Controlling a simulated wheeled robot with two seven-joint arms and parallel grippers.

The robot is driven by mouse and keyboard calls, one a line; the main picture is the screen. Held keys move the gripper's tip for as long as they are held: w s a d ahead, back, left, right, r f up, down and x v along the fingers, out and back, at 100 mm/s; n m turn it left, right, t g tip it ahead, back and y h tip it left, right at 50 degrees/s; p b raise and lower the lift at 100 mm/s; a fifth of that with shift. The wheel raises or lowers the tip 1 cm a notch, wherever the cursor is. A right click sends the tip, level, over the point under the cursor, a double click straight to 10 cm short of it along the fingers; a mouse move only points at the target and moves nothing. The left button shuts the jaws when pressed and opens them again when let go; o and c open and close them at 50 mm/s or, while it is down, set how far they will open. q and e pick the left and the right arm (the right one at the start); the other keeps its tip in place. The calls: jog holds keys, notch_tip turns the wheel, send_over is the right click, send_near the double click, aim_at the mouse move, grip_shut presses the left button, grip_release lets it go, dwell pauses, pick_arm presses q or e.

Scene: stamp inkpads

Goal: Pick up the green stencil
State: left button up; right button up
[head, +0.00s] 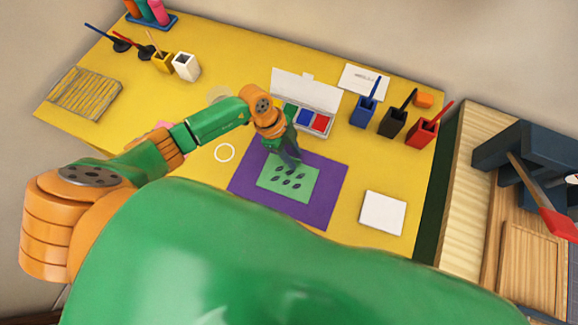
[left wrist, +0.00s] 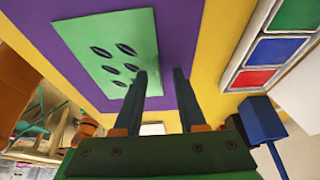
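The green stencil (head: 288,180) is a flat light-green sheet with several dark leaf-shaped holes. It lies on the purple mat (head: 331,180) in the middle of the yellow table. It also shows at the upper left of the left wrist view (left wrist: 145,30). My left gripper (head: 294,164) is over the stencil's far edge in the head view. In the left wrist view its two fingers (left wrist: 160,85) are apart with nothing between them, and one fingertip overlaps the stencil's edge. I cannot tell whether the fingers touch it. My right gripper is not in view.
The inkpad box (head: 306,121), with green, blue and red pads, stands open behind the mat. Blue (head: 364,111), black (head: 393,122) and red (head: 423,131) holders stand at the back right. A white square (head: 383,212) lies right of the mat.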

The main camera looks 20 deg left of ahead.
aim_at(281, 170)
pick_arm(q)
jog(key=shift+s+r, duration=0.1)
jog(key=shift+s, duration=0.05)
grip_shut()
jog(key=shift+r, duration=0.3)
notch_tip(281, 170, up, 3)
jog(key=shift+f, duration=0.1)
jog(key=s+a+r+b, duration=0.1)
jog(key=s+a+r, duration=0.5)
jog(key=s+r, duration=0.3)
jog(key=s, duration=0.3)
jog(key=shift+s+r, duration=0.2)
jog(key=shift+r, duration=0.1)
